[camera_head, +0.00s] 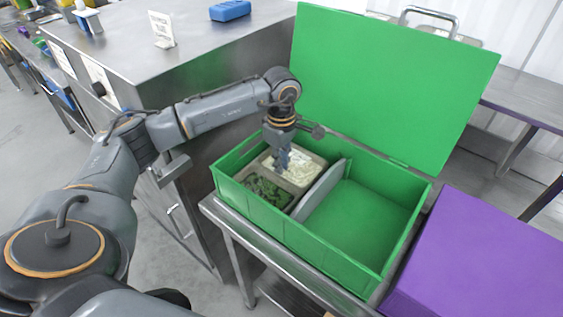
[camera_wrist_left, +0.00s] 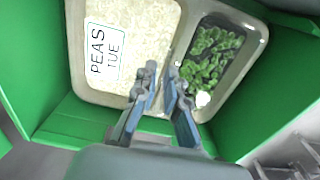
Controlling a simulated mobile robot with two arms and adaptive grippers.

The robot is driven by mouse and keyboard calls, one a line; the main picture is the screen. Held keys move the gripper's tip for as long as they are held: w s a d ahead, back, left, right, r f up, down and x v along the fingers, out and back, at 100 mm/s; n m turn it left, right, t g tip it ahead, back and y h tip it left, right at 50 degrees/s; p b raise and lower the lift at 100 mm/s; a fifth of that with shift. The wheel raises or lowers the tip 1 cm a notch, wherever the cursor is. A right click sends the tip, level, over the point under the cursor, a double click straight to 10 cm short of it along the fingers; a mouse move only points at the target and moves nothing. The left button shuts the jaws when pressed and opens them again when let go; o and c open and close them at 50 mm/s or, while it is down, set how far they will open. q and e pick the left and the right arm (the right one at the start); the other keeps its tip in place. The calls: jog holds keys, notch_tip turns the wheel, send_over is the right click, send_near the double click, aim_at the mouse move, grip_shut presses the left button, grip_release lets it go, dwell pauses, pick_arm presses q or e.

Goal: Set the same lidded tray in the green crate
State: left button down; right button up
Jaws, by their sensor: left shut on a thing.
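The green crate (camera_head: 375,256) stands with its lid (camera_head: 395,85) up, and a grey divider (camera_head: 321,190) splits its inside. The lidded tray (camera_head: 296,187) is inside the crate's left compartment. It has one section of white rice and one of green vegetables, and in the left wrist view the clear-lidded tray (camera_wrist_left: 182,62) bears a label (camera_wrist_left: 105,52) reading "PEAS TUE". My left gripper (camera_head: 284,160) points down into that compartment. In the left wrist view the left gripper (camera_wrist_left: 163,85) is shut on the tray's middle part between the sections. Whether the tray touches the crate floor is hidden. My right gripper is not in view.
The crate's right compartment is empty. A purple box (camera_head: 490,260) stands close on the right. A steel counter (camera_head: 190,65) behind on the left carries a small sign (camera_head: 161,30) and a blue box (camera_head: 230,10). The raised lid stands behind the crate.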

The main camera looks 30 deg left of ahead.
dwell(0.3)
pick_arm(q)
jog(key=c, duration=0.8)
grip_release()
jog(key=shift+c, duration=0.2)
jog(key=shift+r+p, duration=2.35)
jog(key=shift+r, duration=1.7)
jog(key=shift+s+f, duration=0.1)
